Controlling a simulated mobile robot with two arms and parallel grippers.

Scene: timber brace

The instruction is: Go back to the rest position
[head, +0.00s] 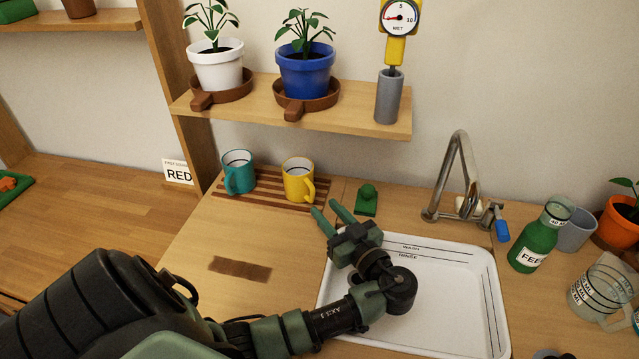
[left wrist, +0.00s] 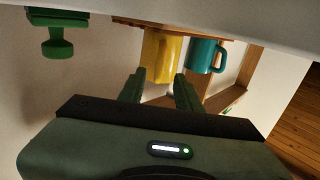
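My left gripper (head: 328,210) is over the far left part of the white tray, its fingers pointing toward the back left. Its two fingers are apart with nothing between them; the left wrist view shows the same gap (left wrist: 158,90). The yellow mug (head: 299,180) stands just beyond the fingertips, apart from them, and shows between and above the fingers in the left wrist view (left wrist: 160,58). My right gripper is in neither view.
A teal mug (head: 239,173) stands beside the yellow one on a slatted rack (head: 262,201). A small green object (head: 366,199), the faucet (head: 458,175) and a green bottle (head: 539,237) stand nearby. A shelf (head: 350,114) with potted plants hangs above. The counter left of the tray (head: 495,320) is mostly clear.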

